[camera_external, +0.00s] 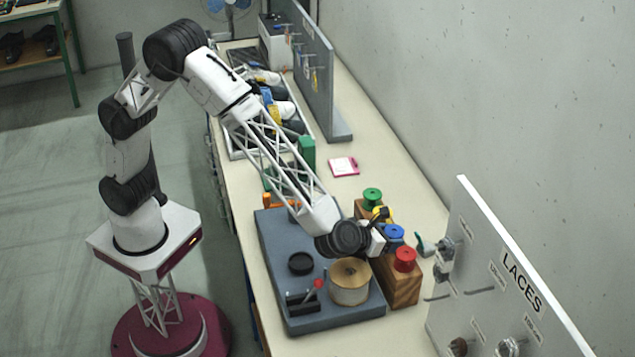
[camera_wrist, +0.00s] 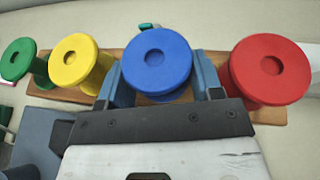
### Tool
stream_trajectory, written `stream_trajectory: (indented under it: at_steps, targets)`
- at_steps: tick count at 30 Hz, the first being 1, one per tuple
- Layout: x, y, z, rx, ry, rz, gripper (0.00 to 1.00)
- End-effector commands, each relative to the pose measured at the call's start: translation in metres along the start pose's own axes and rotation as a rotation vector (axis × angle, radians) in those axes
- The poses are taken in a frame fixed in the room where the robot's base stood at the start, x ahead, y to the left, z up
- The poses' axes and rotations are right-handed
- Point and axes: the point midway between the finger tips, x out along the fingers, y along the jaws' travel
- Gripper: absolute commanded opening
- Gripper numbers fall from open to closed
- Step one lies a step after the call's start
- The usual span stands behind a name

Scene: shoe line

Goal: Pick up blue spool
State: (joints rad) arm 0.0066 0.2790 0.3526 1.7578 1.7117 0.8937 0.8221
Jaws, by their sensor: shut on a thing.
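The blue spool (camera_wrist: 157,60) stands in a row on a wooden block between the yellow spool and the red spool. It also shows in the external view (camera_external: 394,234), close to the end of my arm. My gripper (camera_wrist: 163,85) is shut on the blue spool, with one blue-grey finger on each side of it. The lower part of the spool is hidden behind its top disc and my gripper. In the external view the fingers are largely hidden by the wrist.
The wooden block (camera_external: 403,288) also carries a red spool (camera_wrist: 271,69), a yellow spool (camera_wrist: 75,60) and a green spool (camera_wrist: 19,59). The LACES board (camera_external: 500,280) stands at the right.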

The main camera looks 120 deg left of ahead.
Motion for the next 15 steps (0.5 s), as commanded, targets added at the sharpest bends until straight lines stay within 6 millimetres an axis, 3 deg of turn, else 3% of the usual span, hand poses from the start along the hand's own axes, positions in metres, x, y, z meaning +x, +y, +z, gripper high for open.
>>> stream_trajectory:
  at_steps: [10,15]
  targets:
    - [-0.013,0.0,0.033,-0.003,-0.001,-0.001,0.36]
    - [-0.027,0.016,0.026,0.0,0.0,0.0,0.36]
